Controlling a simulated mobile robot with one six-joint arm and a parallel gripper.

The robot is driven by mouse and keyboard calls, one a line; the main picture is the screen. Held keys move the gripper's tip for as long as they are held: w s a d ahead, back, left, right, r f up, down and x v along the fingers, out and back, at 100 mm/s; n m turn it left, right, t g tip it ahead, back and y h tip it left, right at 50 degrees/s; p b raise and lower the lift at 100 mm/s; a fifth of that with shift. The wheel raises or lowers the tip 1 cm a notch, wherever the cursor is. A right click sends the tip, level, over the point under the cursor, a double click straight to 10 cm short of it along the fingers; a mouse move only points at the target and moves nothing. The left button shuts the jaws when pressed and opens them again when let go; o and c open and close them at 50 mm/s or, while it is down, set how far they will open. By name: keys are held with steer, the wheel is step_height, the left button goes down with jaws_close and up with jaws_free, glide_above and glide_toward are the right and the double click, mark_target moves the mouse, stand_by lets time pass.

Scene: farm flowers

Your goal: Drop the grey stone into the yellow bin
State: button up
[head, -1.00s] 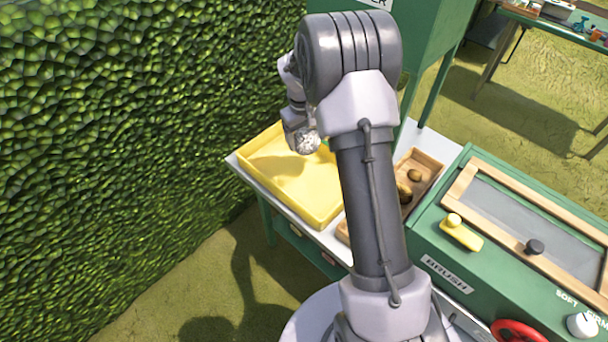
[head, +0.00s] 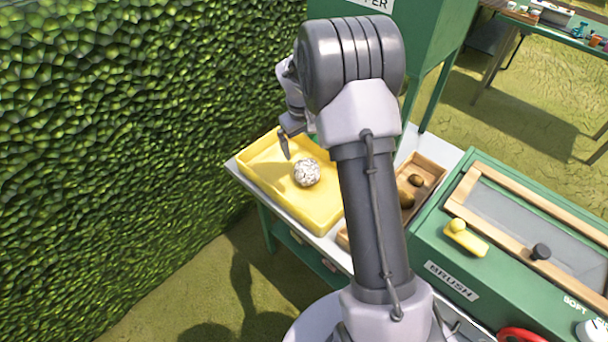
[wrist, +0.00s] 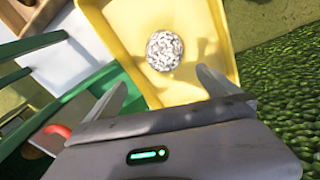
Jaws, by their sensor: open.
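The grey stone (head: 307,173), round and speckled, shows over the floor of the yellow bin (head: 262,182) in the head view. It also shows in the wrist view (wrist: 165,51), inside the outline of the yellow bin (wrist: 120,22). Whether it rests on the bin floor or is still falling, I cannot tell. My gripper (wrist: 160,88) is open, with its two fingers spread and nothing between them. The stone is apart from the fingertips. In the head view one finger (head: 284,147) shows above the bin; the rest of the gripper is hidden behind my arm.
A wooden tray (head: 432,168) with brown lumps (head: 407,200) stands right of the bin on the white table. A green hopper (head: 425,40) stands behind and a hedge (head: 110,120) lies left.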

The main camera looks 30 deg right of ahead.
step_height(320, 180, up, 14)
steer(key=s+a+p, duration=0.1)
steer(key=a+p, duration=0.1)
steer(key=p, duration=0.2)
steer(key=shift+s+r, duration=0.2)
steer(key=shift+s, duration=0.05)
steer(key=s+a+r+m+t+y+b, duration=0.1)
steer(key=s+a+r+m+t, duration=0.1)
steer(key=s+a+r, duration=0.75)
steer(key=s+a+m+t+y+b, duration=0.1)
steer(key=s+a, duration=0.3)
steer(key=s, duration=0.6)
steer(key=s+a+m+t+y, duration=0.1)
steer(key=s+a, duration=0.3)
steer(key=s, duration=0.5)
steer(key=shift+s+f+m+t+y+b, duration=0.3)
steer(key=shift+s+f+m+b, duration=0.1)
steer(key=shift+m, duration=0.3)
